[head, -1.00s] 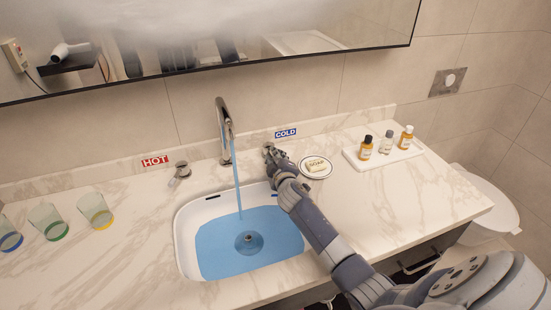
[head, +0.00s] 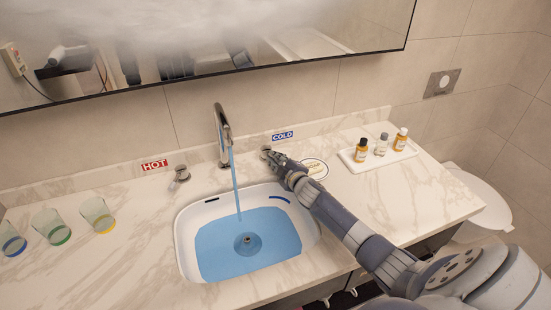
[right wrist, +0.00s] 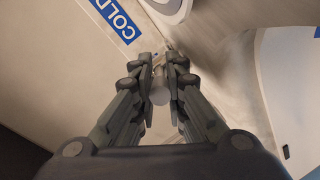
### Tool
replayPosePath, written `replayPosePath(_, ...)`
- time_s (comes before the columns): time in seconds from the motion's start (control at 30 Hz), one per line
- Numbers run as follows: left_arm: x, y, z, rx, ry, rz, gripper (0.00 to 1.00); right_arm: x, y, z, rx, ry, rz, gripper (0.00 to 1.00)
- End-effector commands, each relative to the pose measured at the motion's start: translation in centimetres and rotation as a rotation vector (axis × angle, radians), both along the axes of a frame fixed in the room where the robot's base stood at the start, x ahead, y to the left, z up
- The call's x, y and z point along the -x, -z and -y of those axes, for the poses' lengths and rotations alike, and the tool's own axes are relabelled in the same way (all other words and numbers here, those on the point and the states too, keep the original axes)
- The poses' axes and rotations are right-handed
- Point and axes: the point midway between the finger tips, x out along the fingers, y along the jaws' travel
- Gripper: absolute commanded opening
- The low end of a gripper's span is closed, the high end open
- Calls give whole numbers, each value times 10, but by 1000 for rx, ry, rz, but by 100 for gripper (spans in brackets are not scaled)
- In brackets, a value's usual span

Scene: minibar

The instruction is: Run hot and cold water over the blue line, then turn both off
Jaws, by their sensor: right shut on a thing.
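The sink (head: 184,240) holds blue water (head: 215,245), and a stream runs into it from the chrome faucet (head: 221,135). The dark blue line (head: 279,198) is on the sink's inner back-right wall, just above the water surface. The hot knob (head: 182,173) stands left of the faucet by the HOT label (head: 154,165). My right gripper (head: 270,154) is shut on the cold knob (head: 265,149), below the COLD label (head: 283,135). In the right wrist view, the fingertips (right wrist: 160,62) close around the knob, which they mostly hide. My left gripper is out of view.
Several glasses (head: 51,226) stand at the left of the marble counter. A soap dish (head: 315,166) lies close beside my right gripper, partly hidden by it. A white tray (head: 378,158) with small bottles is further right. The mirror (head: 200,40) hangs above.

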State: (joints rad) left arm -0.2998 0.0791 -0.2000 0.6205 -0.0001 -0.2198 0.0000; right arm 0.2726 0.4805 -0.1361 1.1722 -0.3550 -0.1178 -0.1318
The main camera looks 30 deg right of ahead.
Motion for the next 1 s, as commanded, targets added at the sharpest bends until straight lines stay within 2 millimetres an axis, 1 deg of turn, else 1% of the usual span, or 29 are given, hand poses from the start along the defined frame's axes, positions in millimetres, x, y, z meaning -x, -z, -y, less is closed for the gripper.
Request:
replayPosePath(0.17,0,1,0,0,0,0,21,0,1,-1,-1,0,-1,0)
replayPosePath(0.2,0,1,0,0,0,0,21,0,1,-1,-1,0,0,17)
replayPosePath(0.23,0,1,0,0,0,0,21,0,1,-1,-1,0,0,21)
replayPosePath(0.53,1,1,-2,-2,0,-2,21,0,0,-1,0,1,-1,21)
replayPosePath(0.67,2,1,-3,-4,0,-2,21,4,0,-1,0,1,-1,21)
replayPosePath(0.77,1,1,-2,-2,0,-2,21,12,-1,-2,1,1,-1,21)
replayPosePath(0.87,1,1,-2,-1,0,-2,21,24,-4,-4,2,0,-2,21)
replayPosePath(1.0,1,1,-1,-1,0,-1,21,47,-8,-8,0,0,-2,21)
